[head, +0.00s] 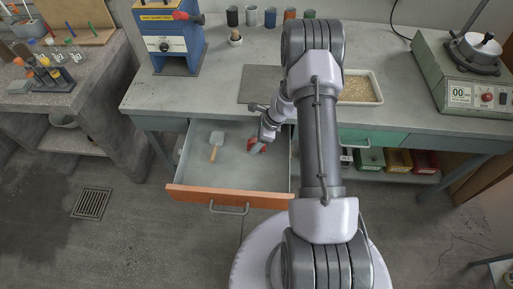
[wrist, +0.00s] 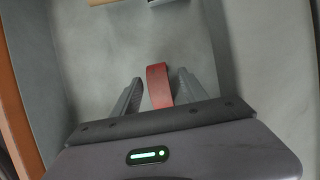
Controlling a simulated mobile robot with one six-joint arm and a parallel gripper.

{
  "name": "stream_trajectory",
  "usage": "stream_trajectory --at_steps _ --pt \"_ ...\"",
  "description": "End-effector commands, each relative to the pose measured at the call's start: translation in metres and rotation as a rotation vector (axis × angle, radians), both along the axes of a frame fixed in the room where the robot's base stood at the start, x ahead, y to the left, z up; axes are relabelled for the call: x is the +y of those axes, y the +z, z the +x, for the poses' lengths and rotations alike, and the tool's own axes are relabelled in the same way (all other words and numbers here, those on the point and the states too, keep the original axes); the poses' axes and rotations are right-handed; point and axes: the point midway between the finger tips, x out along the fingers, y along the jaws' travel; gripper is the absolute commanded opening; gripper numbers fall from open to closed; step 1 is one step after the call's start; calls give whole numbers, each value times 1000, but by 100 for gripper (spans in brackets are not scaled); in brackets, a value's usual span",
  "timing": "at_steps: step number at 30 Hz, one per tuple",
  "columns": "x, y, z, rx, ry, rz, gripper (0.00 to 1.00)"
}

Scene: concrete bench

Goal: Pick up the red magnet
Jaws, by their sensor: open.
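The red magnet (wrist: 158,84) lies on the floor of the open drawer. In the wrist view it shows between the two fingers of my gripper (wrist: 158,92), with its lower part hidden behind the gripper body. The fingers are apart, with a gap on each side of the magnet. In the head view the magnet (head: 254,146) shows as a small red patch beside my gripper (head: 258,150), partly covered by the arm. The drawer (head: 226,198) has an orange front and is pulled out from under the bench.
A scraper with a wooden handle (head: 214,152) lies in the drawer left of my gripper. The drawer walls stand around my gripper. Above are the bench top (head: 215,92), a grey mat (head: 262,78) and a tray of granules (head: 362,88).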

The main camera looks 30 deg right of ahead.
Motion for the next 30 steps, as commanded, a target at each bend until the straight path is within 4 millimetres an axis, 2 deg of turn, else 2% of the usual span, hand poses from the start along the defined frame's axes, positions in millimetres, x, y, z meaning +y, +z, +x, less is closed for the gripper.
stream_trajectory --at_steps 1,2,8,11,16,17,30 --pt "4 -16 1 3 2 1 51" --pt "5 -20 2 3 2 1 51" --pt "6 -19 4 0 1 -1 51" --pt "6 -19 4 0 1 -1 35" --pt "6 -19 4 0 1 0 2" --pt "6 -19 4 0 1 0 0" --pt "6 -19 4 0 1 0 0"
